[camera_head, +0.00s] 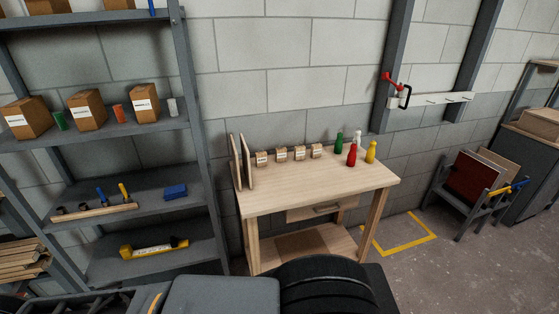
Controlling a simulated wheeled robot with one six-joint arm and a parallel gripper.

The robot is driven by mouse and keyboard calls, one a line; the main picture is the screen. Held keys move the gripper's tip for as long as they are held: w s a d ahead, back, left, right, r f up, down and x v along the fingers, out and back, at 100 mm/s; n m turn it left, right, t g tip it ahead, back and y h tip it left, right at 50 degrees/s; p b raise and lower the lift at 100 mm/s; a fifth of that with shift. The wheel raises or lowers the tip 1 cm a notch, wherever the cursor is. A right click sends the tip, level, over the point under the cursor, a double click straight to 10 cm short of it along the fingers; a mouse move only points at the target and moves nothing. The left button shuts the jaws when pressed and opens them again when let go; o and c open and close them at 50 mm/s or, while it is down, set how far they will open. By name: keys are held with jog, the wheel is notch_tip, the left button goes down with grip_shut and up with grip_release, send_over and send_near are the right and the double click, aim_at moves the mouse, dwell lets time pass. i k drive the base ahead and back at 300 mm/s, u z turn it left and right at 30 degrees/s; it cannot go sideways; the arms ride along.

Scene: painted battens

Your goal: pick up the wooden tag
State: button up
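I cannot make out a wooden tag for certain anywhere in the head view. A light wooden workbench (315,190) stands against the block wall in the middle. Several small cardboard-brown boxes with pale labels (281,154) stand in a row along its back. Two thin pale boards (248,160) stand upright at its left end. Green, red, white and yellow bottle-shaped things (352,155) stand at its right end. My gripper is not in view.
A grey shelf rack (150,128) with boxes and tools stands left. A pale rail (430,99) with red and black things at its left end is on the wall. A rack of boards (477,182) stands right, beyond yellow floor tape (410,248). Open floor lies at lower right.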

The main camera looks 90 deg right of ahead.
aim_at(261, 157)
jog(key=z, duration=2.95)
jog(key=i, duration=0.5)
jog(key=k, duration=0.6)
jog(key=z, duration=0.2)
jog(key=i, duration=1.35)
jog(key=u, duration=0.3)
